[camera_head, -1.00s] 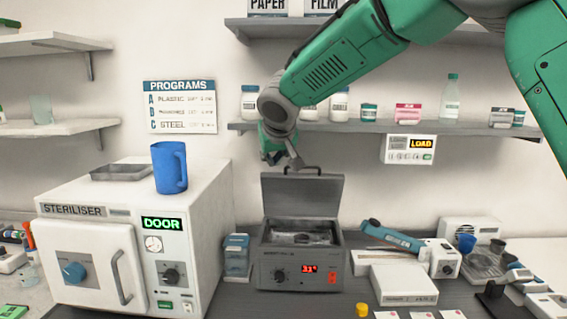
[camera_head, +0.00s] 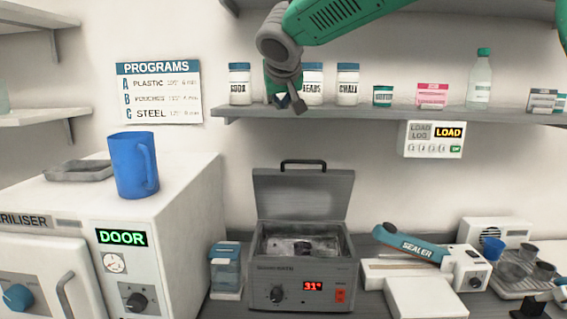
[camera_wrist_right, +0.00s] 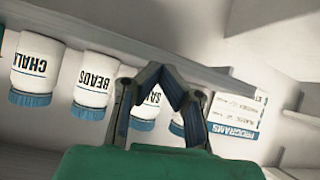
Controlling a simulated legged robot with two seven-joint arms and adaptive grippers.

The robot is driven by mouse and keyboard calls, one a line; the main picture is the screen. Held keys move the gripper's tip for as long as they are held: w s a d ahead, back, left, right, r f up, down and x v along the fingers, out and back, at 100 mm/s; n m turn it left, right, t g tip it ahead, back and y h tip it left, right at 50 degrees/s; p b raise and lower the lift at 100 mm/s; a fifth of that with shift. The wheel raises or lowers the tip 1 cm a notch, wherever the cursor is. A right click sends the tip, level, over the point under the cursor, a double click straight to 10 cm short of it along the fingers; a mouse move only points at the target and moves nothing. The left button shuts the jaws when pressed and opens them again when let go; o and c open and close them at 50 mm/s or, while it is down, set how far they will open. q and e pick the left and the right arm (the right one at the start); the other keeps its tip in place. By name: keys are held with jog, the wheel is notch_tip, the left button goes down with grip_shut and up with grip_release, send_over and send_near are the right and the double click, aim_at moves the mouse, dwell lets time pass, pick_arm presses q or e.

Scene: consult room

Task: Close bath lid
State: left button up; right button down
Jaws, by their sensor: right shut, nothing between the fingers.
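The grey bath (camera_head: 300,285) stands on the counter with a red display reading about 31. Its lid (camera_head: 303,195) is hinged up at the back and stands open, with a dark handle (camera_head: 303,163) on its top edge. Something lies inside the open tank, too small to make out. My right gripper (camera_head: 298,108) is shut and empty, high above the lid, in front of the shelf jars. In the right wrist view its fingertips (camera_wrist_right: 165,70) meet in front of the jars. It is clear of the lid. My left gripper is not in view.
A steriliser (camera_head: 110,240) with a blue mug (camera_head: 134,165) on top stands to the left. A blue-lidded container (camera_head: 226,270) is just left of the bath. A sealer (camera_head: 410,243) and white box (camera_head: 427,297) are on the right. The shelf (camera_head: 390,115) with jars runs above.

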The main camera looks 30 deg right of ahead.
aim_at(285, 161)
jog(key=w+d+f+b, duration=0.1)
jog(key=f, duration=0.3)
jog(key=w+d+f+b, duration=0.1)
jog(key=w+f, duration=0.1)
jog(key=f, duration=0.2)
jog(key=w+d+f+b, duration=0.1)
jog(key=w+f, duration=0.1)
jog(key=f, duration=0.3)
jog(key=shift+d, duration=0.35)
jog(key=shift+s+a+f, duration=0.1)
jog(key=shift+s+f, duration=0.1)
jog(key=shift+s, duration=0.1)
jog(key=shift+a+f, duration=0.15)
jog(key=shift+f, duration=0.05)
